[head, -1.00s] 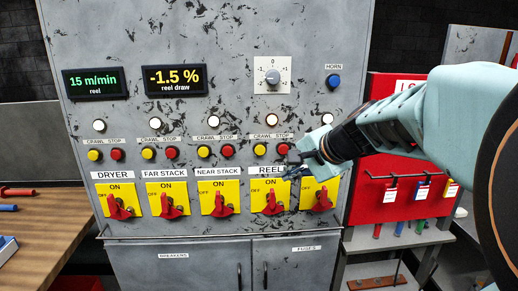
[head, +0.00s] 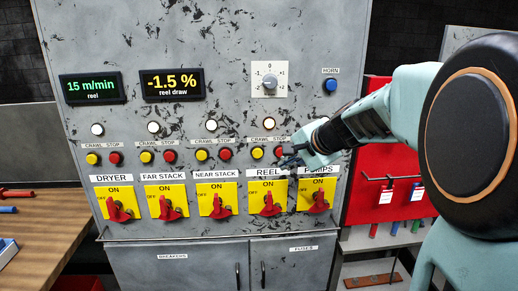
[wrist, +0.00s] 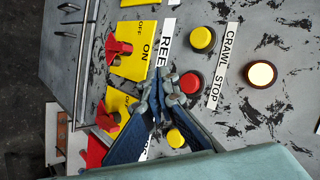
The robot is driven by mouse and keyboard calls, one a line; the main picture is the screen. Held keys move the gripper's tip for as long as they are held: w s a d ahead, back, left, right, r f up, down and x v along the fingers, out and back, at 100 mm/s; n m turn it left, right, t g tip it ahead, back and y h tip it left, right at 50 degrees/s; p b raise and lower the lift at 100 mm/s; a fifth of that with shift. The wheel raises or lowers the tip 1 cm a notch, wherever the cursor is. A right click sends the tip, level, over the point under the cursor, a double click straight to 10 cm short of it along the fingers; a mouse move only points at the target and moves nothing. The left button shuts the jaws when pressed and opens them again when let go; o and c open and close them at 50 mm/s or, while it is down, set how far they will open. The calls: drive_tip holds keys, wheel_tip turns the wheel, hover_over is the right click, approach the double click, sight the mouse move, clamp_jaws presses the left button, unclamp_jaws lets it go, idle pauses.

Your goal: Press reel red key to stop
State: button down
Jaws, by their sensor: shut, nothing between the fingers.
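The reel red STOP key (head: 279,152) is a round red button on the grey panel, right of the yellow reel CRAWL key (head: 257,153). In the wrist view the red key (wrist: 190,82) lies between the REEL label (wrist: 167,45) and the CRAWL STOP label (wrist: 222,66). My gripper (head: 289,160) is shut and empty beside the red key at the panel. In the wrist view its closed fingertips (wrist: 168,77) are at the red key's REEL-label side. I cannot tell whether they touch it.
A pale lit lamp (head: 269,123) sits above the reel keys. The yellow reel switch plate (head: 268,197) with its red handle is below. Another yellow key (wrist: 175,138) is close by my fingers. A red board (head: 385,140) with hanging tags stands to the right.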

sight(279, 157)
drive_tip(key=shift+w+p, duration=0.35)
drive_tip(key=shift+w, duration=1.4)
drive_tip(key=shift+w, duration=0.15)
drive_tip(key=shift+w, duration=0.3)
drive_tip(key=shift+w, duration=0.5)
idle(0.7)
drive_tip(key=shift+s, duration=0.1)
drive_tip(key=shift+s+b, duration=0.45)
drive_tip(key=shift+s, duration=0.4)
